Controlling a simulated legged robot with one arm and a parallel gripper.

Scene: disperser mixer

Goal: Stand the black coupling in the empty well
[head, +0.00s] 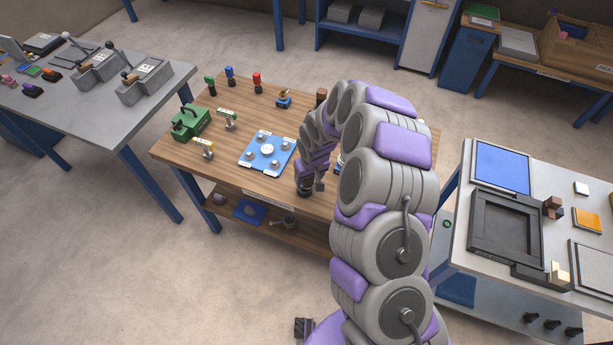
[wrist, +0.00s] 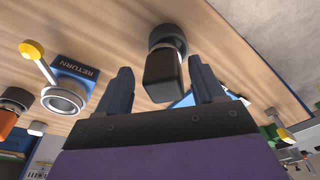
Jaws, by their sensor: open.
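In the wrist view, my gripper (wrist: 160,64) is open, with one dark finger on each side of a black block-like part (wrist: 162,77), which looks like the black coupling. A rounded dark grey piece (wrist: 167,38) shows at its far end, near the wooden table. I cannot tell whether the fingers touch it. A blue block marked RETURN (wrist: 73,78), with a round metal ring and a yellow-knobbed lever, is to the left. In the head view, my gripper (head: 305,186) is low at the table's front edge, mostly hidden by my arm. I cannot make out which well is empty.
The wooden table (head: 175,150) carries a blue plate (head: 250,158) with several metal posts, a green box (head: 190,122) and coloured-top pieces at the back. A grey bench (head: 160,85) stands left, and a table with a black tray (head: 480,235) stands right.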

